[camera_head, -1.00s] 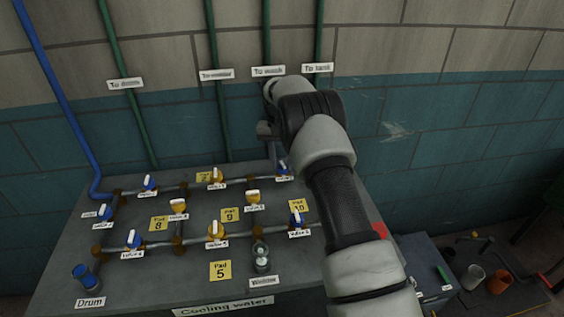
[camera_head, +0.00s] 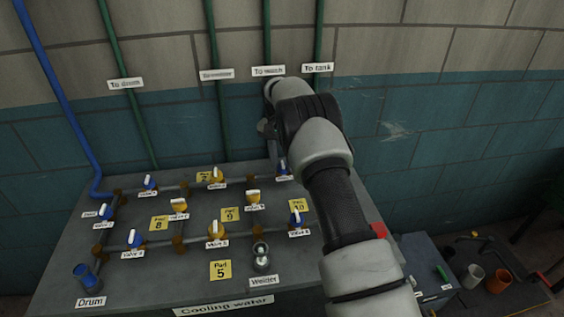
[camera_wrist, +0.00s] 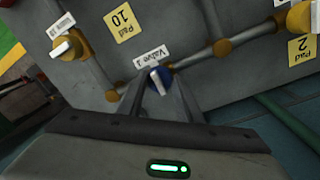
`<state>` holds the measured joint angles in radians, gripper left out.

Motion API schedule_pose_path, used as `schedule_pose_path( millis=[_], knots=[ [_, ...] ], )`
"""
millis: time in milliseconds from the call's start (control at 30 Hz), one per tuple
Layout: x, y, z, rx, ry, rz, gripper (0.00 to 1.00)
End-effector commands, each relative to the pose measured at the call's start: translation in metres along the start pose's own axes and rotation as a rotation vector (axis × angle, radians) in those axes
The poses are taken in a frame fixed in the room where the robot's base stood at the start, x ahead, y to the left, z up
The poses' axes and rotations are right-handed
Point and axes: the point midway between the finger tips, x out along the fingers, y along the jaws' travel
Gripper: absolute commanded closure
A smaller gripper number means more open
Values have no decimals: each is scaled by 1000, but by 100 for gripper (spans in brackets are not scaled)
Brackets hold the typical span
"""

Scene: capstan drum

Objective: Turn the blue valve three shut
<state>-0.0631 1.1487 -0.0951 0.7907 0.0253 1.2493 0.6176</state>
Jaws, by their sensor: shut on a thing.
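The blue valve three (camera_wrist: 158,80) sits on a grey pipe, with its white label reading "Valve 3" (camera_wrist: 150,55) beside it in the wrist view. Its white handle stands roughly across the pipe. My gripper (camera_wrist: 159,88) is shut on this valve, one finger on either side of the handle; the fingers partly hide the valve's body. In the head view valve three (camera_head: 284,167) is at the back right of the panel. My arm comes in from the right there, and the fingertips are hard to make out.
The grey panel (camera_head: 60,270) carries several other blue and yellow valves, such as a blue one (camera_head: 297,218) at the front right. Yellow pad labels (camera_head: 220,270) lie between the pipes. Green pipes (camera_head: 215,120) climb the wall behind. Cups (camera_head: 472,277) stand low at right.

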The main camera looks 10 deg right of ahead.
Motion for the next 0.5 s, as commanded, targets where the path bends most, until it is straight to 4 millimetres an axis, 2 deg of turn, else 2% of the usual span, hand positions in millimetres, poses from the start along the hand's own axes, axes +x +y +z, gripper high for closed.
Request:
schedule_pose_path(
  millis=[33,100,133,500],
  knots=[
    [-1,0,-1,2,2,-1,63],
    [-1,0,-1,2,2,-1,51],
    [-1,0,-1,2,2,-1,50],
    [-6,0,0,0,1,-1,50]
  ],
)
